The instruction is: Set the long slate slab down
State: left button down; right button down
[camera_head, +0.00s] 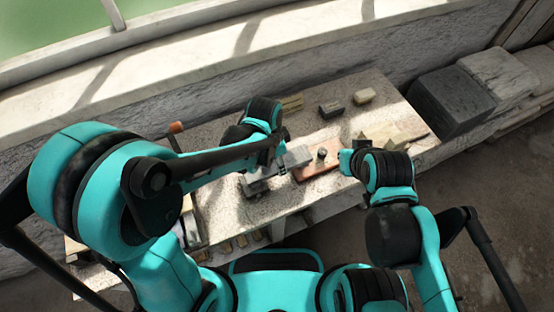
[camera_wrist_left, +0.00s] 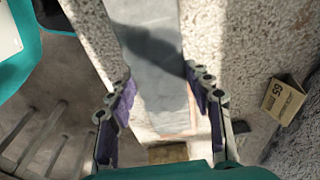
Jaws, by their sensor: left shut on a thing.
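The long slate slab (camera_wrist_left: 160,62) is a smooth grey bar. In the left wrist view it runs up between the two fingers of my left gripper (camera_wrist_left: 158,82), which is shut on it. In the head view the slab (camera_head: 297,157) shows on both sides of my left gripper (camera_head: 278,168), over the front part of the table, and its middle is hidden. I cannot tell whether its underside touches the table. My right gripper (camera_head: 346,160) is at the right of a reddish board (camera_head: 316,173); its fingers are not clear.
A dark sphere (camera_head: 322,153) sits at the reddish board. A dark block (camera_head: 331,109) and pale blocks (camera_head: 364,96) lie towards the back of the worktable (camera_head: 350,85). Large dark stone (camera_head: 450,100) stands to the right. A labelled box (camera_wrist_left: 284,100) shows in the left wrist view.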

pick_arm(q)
jog(key=shift+f+b, duration=0.6)
jog(key=shift+f, duration=0.05)
jog(key=c, duration=0.6)
grip_release()
jog(key=shift+r, duration=0.1)
jog(key=shift+r+p, duration=1.6)
jog(key=shift+r, duration=0.35)
jog(key=s+a+r+n+t, duration=0.2)
jog(key=a+r+n, duration=0.1)
jog(key=a, duration=0.3)
jog(key=s+a+r+n+t+b, duration=0.1)
jog(key=s+a+r+n+t, duration=0.1)
jog(key=a+n, duration=0.4)
jog(key=s+a+r+n+t+y+b, duration=0.1)
jog(key=s+a+r+n+t, duration=0.1)
jog(key=a+r+n, duration=0.2)
jog(key=shift+a+r, duration=0.3)
jog(key=shift+a, duration=0.4)
jog(key=shift+a+r, duration=0.3)
jog(key=shift+a, duration=0.35)
